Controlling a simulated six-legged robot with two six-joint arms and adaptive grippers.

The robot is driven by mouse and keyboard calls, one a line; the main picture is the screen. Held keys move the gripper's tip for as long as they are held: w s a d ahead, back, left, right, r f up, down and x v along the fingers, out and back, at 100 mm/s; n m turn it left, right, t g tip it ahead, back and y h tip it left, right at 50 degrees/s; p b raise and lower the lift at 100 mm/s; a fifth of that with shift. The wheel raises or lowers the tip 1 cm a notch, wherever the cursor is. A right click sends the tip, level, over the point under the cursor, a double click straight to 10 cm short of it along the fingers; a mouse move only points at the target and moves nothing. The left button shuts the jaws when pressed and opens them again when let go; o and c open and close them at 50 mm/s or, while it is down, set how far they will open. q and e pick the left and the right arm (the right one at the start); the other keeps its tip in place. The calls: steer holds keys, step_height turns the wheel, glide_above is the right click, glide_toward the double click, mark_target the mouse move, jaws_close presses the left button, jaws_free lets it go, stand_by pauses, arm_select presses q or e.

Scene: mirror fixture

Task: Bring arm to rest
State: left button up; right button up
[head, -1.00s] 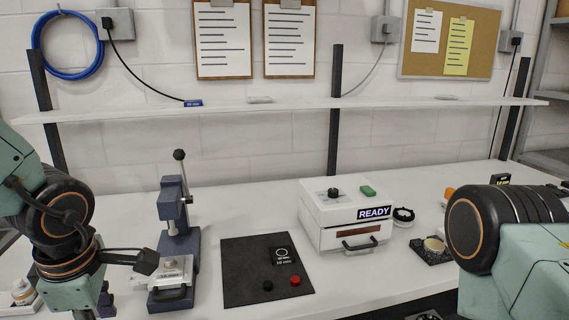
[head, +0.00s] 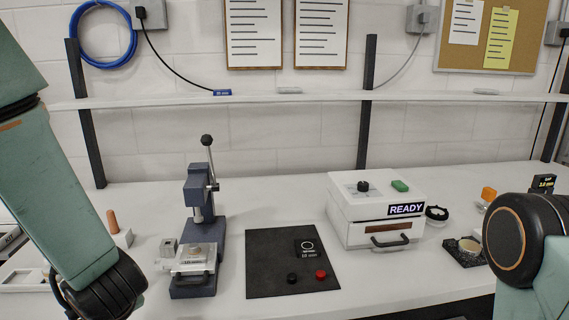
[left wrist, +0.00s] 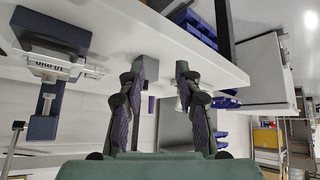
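My left arm comes in at the left of the head view, but its gripper is out of that picture. In the left wrist view my left gripper (left wrist: 160,90) has its two fingers apart with nothing between them, in front of the bench edge. My right arm shows at the right edge of the head view as a dark round joint. The right gripper is not in view.
A blue lever press (head: 203,220), a black mat (head: 285,262) with a red knob, and a white box marked READY (head: 375,212) stand on the white bench (head: 270,218). A shelf (head: 300,97) runs above. The press also shows in the left wrist view (left wrist: 50,55).

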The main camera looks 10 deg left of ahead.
arm_select(q)
steer(key=s+d+f+m+g+h+b, duration=0.1)
steer(key=s+d+f+m+h+b, duration=0.3)
steer(key=f, duration=0.7)
steer(key=s+d+f+m+h, duration=0.1)
steer(key=s+d+f+m, duration=0.45)
steer(key=f, duration=0.45)
steer(key=s+f+g+b, duration=0.1)
steer(key=s+f+g, duration=0.1)
steer(key=s+f, duration=0.3)
steer(key=s+d+f+g+b, duration=0.1)
steer(key=s+f, duration=0.3)
steer(key=s, duration=0.5)
steer(key=shift+s+d+f+m+g+h, duration=0.25)
steer(key=shift+f+m+g+h, duration=0.15)
steer(key=shift+g, duration=0.2)
